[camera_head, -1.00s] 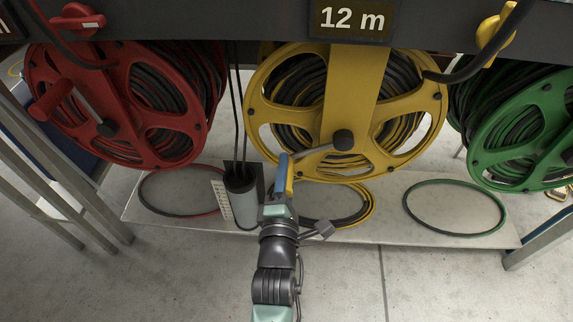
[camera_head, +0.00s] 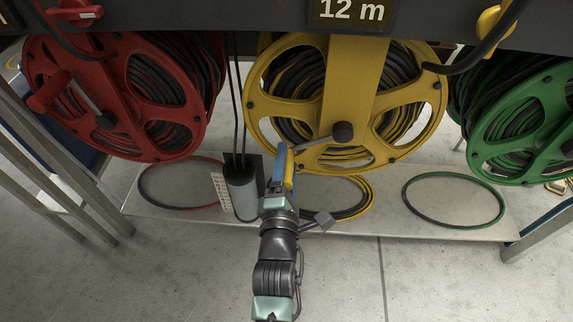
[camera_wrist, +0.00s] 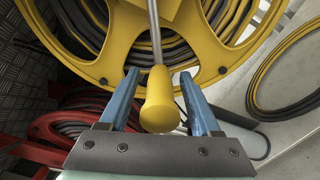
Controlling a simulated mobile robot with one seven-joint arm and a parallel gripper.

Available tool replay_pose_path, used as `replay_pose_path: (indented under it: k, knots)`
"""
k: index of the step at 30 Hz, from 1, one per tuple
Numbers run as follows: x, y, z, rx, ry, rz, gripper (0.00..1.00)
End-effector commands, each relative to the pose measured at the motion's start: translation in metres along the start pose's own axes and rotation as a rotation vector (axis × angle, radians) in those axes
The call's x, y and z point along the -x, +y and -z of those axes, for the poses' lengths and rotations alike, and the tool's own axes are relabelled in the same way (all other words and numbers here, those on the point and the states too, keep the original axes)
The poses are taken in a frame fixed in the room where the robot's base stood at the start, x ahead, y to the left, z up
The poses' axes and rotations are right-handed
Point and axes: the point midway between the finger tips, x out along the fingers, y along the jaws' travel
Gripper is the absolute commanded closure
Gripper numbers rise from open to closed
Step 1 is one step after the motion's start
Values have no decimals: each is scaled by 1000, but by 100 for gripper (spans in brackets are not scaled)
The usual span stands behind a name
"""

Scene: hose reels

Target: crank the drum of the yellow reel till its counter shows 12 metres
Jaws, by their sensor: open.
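The yellow reel (camera_head: 258,125) hangs in the middle under the dark beam, and its counter plate (camera_head: 350,11) above it reads 12 m. A thin crank arm (camera_head: 316,144) runs from the dark hub (camera_head: 342,132) down to the left, ending in a yellow crank handle (camera_head: 289,172). My gripper (camera_head: 283,160) is at that handle. In the wrist view the yellow handle (camera_wrist: 159,100) stands between the two blue fingers of my gripper (camera_wrist: 160,92). The fingers are open, with a visible gap on both sides of the handle.
A red reel (camera_head: 38,70) hangs left and a green reel (camera_head: 488,165) right. A grey cylinder (camera_head: 241,193) with cords stands left of my gripper. Red, yellow and green hose rings lie on the pale board (camera_head: 390,220). Open floor lies in front.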

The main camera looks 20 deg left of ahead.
Motion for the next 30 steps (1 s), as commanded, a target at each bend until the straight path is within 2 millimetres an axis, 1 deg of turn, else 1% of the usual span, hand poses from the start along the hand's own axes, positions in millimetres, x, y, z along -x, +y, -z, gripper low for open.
replay_pose_path:
  k: [5,8,15,21,25,30]
  knots:
    - [10,0,-1,1,0,2,36]
    - [24,1,-1,1,0,3,36]
    - [71,2,-2,1,-1,5,36]
    - [106,1,-1,-1,0,5,36]
    - [121,1,-1,0,0,3,36]
    - [129,0,0,-1,0,0,36]
